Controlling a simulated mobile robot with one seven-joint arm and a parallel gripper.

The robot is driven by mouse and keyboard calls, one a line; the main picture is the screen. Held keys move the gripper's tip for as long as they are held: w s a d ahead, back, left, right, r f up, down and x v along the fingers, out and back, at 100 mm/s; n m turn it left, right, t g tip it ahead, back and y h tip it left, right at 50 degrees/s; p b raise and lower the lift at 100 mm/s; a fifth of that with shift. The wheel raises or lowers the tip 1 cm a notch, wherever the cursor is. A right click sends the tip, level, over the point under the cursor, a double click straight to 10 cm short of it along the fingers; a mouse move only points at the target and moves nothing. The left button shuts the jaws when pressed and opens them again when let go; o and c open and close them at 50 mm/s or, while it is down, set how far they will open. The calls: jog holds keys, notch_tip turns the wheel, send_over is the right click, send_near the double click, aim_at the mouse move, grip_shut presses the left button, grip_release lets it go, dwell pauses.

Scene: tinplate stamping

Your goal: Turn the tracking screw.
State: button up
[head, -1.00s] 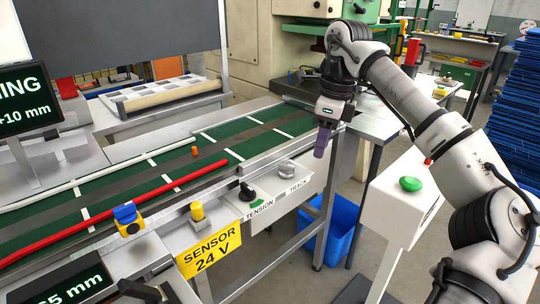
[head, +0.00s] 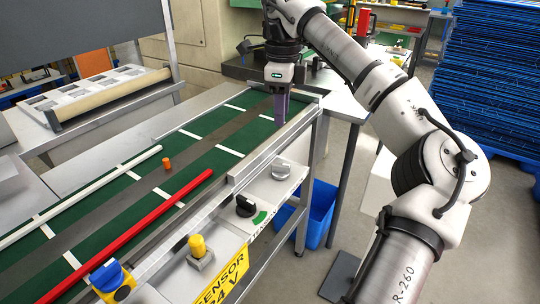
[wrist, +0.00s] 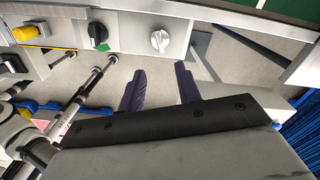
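The tracking screw (head: 282,168) is a round silver knob with a raised grip bar, on the grey panel along the front of the conveyor. In the wrist view it (wrist: 160,40) faces me, ahead of the gap between my fingers. My gripper (head: 281,110) points down above and behind the knob in the head picture. In the wrist view its two purple fingers (wrist: 160,72) are apart with nothing between them, and they do not touch the knob. The TRACK label is not readable now.
A black knob (head: 245,206) sits left of the screw, with a yellow button (head: 197,246) further left. The conveyor's metal side rail (head: 275,143) runs just behind the panel. A red rod (head: 130,234) lies along the green belt. A blue bin (head: 322,212) stands below on the right.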

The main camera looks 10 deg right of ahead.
aim_at(281, 164)
notch_tip(281, 164, down, 14)
jog(key=shift+r, duration=0.2)
dwell(0.4)
grip_shut()
